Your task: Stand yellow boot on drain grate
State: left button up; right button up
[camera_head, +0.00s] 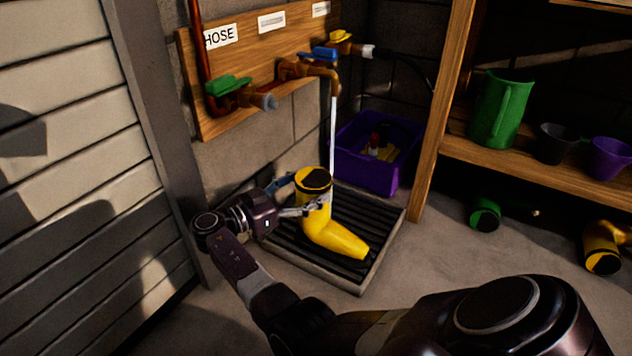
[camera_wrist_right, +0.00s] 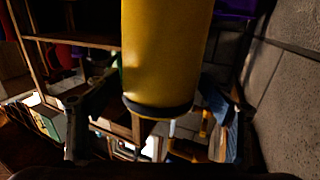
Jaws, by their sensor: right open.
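The yellow boot (camera_head: 320,222) stands upright on the dark slatted drain grate (camera_head: 372,262), its toe pointing to the lower right. My right gripper (camera_head: 308,199) is at the boot's upper shaft, with one finger on each side of it. Its jaws are open. In the right wrist view the yellow shaft (camera_wrist_right: 165,55) and its dark rim lie between the two spread fingers (camera_wrist_right: 160,115). I cannot tell whether either finger touches the boot. The sole's contact with the grate is partly hard to see. My left gripper is not in view.
A running tap (camera_head: 318,70) on the wooden board (camera_head: 215,128) drops water just behind the boot. A purple crate (camera_head: 378,178) stands behind the grate. A shelf (camera_head: 530,170) with a green jug (camera_head: 498,110) is at right. Another yellow boot (camera_head: 602,250) lies on the floor.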

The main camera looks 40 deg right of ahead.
jog(key=w+a+p, duration=0.1)
jog(key=a, duration=0.8)
jog(key=shift+a, duration=0.25)
jog(key=shift+s, duration=0.1)
